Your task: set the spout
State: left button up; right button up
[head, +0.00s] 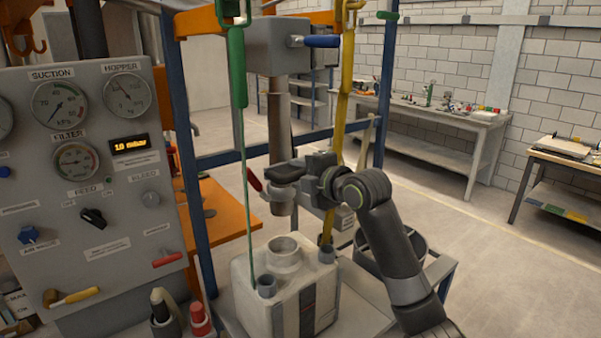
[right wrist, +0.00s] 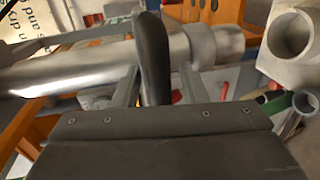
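The spout is a metal pipe (head: 279,118) hanging from a grey box (head: 292,45), with a short collar at its lower end (head: 281,207). It crosses the right wrist view as a silvery tube (right wrist: 70,72). A dark handle (right wrist: 152,60) stands in front of it. My right gripper (right wrist: 158,88) has its two grey fingers apart, one on each side of the handle, with a visible gap on the right. In the head view the right gripper (head: 305,172) is at the spout's lower part. Below is a white container (head: 318,300) with a round open neck (head: 284,248). My left gripper is not in view.
A grey control panel (head: 90,235) with gauges fills the left. A green strap (head: 238,75) and a yellow strap (head: 343,95) hang beside the spout. A dark bucket (head: 375,262) is behind my right arm. Workbenches (head: 440,118) stand far right; the floor between is clear.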

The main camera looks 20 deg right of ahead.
grip_shut()
jog(key=shift+f, duration=0.1)
notch_tip(320, 180, down, 13)
jog(key=b, duration=0.9)
jog(key=shift+r, duration=0.2)
grip_release()
jog(key=shift+r, duration=0.1)
jog(key=shift+s, duration=0.1)
